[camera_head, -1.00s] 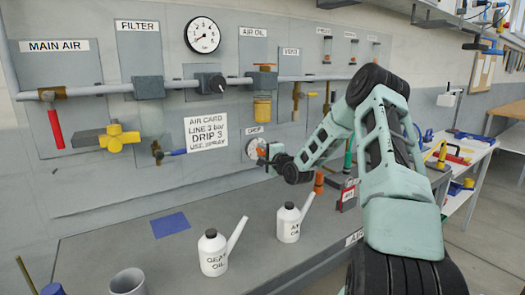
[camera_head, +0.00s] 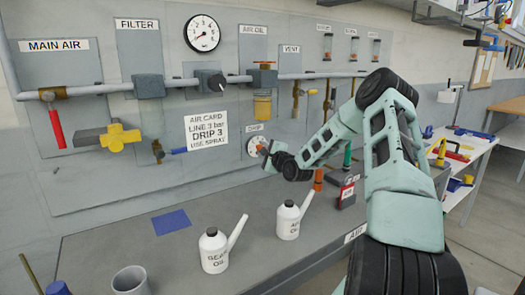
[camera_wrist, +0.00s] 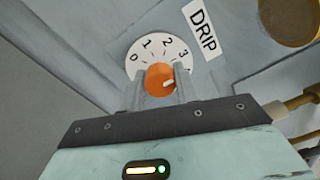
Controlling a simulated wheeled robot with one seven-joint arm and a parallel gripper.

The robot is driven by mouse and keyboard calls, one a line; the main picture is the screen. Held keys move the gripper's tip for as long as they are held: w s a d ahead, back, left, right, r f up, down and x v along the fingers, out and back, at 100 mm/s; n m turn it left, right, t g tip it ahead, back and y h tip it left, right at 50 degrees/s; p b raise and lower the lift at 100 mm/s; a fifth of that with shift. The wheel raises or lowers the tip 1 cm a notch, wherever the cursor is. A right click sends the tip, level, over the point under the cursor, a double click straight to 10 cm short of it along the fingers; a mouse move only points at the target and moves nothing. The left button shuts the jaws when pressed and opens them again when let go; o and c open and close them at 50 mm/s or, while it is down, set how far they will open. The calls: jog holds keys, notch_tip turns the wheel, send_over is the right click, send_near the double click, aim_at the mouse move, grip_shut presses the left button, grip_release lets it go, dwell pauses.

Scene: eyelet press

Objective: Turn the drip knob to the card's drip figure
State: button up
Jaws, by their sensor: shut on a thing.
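The drip knob is orange (camera_wrist: 157,77) and sits in the middle of a white dial (camera_wrist: 150,45) marked 0, 1, 2 and 3, beside a DRIP label (camera_wrist: 203,31). My gripper (camera_wrist: 161,84) is shut on the knob, one finger on each side. A small pale mark shows on the knob's lower right; which figure it points to I cannot tell. In the head view the dial (camera_head: 255,143) is partly hidden by my gripper (camera_head: 266,153). The air card (camera_head: 206,131) on the wall reads LINE 3 bar, DRIP 3, USE SPRAY.
A gear oil can (camera_head: 213,252) and an air oil can (camera_head: 288,221) stand on the bench below my arm. Pipes, a gauge (camera_head: 202,33) and valves line the wall above.

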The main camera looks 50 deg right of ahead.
jog(key=o, duration=1)
jog(key=shift+c, duration=0.2)
